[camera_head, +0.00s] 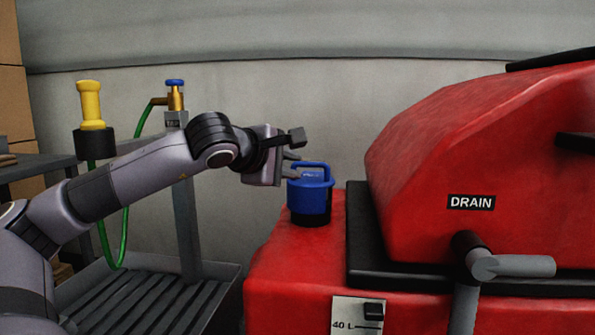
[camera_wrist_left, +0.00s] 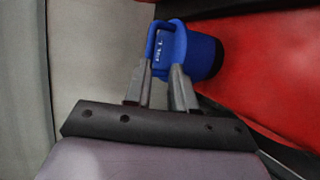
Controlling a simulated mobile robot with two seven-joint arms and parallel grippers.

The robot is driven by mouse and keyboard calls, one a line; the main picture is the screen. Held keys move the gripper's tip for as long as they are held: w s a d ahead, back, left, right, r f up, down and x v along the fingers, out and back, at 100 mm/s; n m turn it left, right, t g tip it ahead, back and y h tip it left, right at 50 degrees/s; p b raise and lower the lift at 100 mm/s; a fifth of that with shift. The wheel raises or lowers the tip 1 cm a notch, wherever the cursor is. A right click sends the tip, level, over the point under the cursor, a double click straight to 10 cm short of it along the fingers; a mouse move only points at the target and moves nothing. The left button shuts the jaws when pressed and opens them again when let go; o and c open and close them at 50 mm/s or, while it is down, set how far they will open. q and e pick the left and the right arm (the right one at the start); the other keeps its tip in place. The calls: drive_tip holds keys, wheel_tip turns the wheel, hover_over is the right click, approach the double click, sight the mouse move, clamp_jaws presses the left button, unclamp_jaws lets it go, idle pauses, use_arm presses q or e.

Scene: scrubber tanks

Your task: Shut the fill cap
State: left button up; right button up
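The blue fill cap (camera_head: 311,195) has a raised loop handle and sits upright on a black neck (camera_head: 310,219) on the red machine's front left corner. My left gripper (camera_head: 294,161) is at the cap's upper left, its fingertips close to the handle. In the left wrist view, the two grey fingers (camera_wrist_left: 160,72) stand apart, with part of the blue cap (camera_wrist_left: 200,52) showing between and beyond their tips. I cannot tell whether a finger touches the handle. White lettering shows on the cap's top, too small to read surely. My right gripper is out of view.
The red tank body (camera_head: 470,150) with a DRAIN label (camera_head: 471,202) rises right of the cap. A grey drain pipe (camera_head: 512,266) juts out in front. At left stand a yellow-handled nozzle (camera_head: 90,103), a green hose (camera_head: 102,240), a blue-topped tap (camera_head: 175,96) and a slatted grey tray (camera_head: 150,300).

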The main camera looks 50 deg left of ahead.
use_arm(q)
drive_tip(key=shift+v, duration=0.95)
drive_tip(key=shift+r, duration=0.15)
